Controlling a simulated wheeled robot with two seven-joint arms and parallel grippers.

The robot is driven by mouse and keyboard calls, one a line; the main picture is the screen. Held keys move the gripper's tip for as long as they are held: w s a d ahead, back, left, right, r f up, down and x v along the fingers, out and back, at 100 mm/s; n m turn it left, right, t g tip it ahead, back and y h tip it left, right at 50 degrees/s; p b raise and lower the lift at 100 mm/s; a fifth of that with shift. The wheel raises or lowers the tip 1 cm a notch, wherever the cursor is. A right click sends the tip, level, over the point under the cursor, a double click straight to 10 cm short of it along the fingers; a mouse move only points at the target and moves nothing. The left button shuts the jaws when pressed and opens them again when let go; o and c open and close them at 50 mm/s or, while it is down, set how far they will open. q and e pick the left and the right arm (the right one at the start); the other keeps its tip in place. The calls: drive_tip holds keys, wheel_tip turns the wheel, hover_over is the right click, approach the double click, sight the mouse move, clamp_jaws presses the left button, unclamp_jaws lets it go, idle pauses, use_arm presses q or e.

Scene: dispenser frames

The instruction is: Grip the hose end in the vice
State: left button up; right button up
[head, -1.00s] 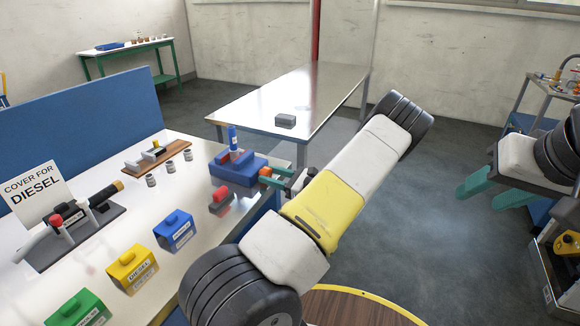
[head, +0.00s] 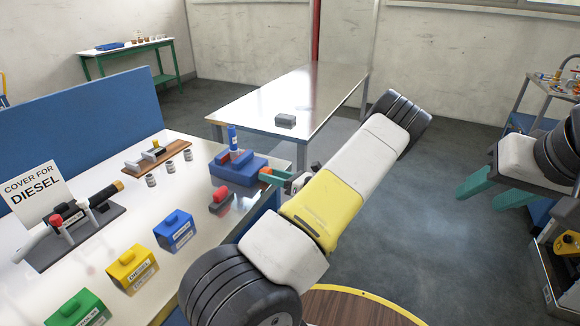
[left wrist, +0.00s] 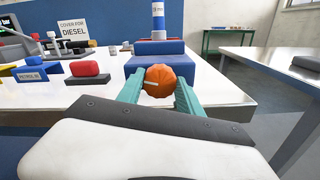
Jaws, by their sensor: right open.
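The blue vice (head: 238,173) stands at the bench's right end. An upright blue cylinder with a pale band, seemingly the hose end (head: 232,136), stands at its jaws; it also shows in the left wrist view (left wrist: 158,22). I cannot tell whether the jaws touch it. The vice's orange knob (left wrist: 160,81) faces my left gripper (left wrist: 160,88). The teal fingers lie on either side of the knob and appear shut on it. A white mark on the knob points left in the left wrist view. My right gripper (head: 482,186) is open and empty, at the far right, away from the bench.
Blue, yellow and green labelled boxes (head: 132,268) line the bench front. A red and grey piece (head: 221,199) lies before the vice. A rack (head: 75,240) by the "Cover for diesel" sign is left. A metal table (head: 300,92) stands behind; open floor lies right.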

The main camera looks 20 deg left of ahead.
use_arm(q)
drive_tip(key=o, duration=0.4)
drive_tip(key=shift+d, duration=0.1)
drive_tip(key=d, duration=0.7)
drive_tip(key=shift+s+d, duration=0.3)
drive_tip(key=shift+d, duration=0.05)
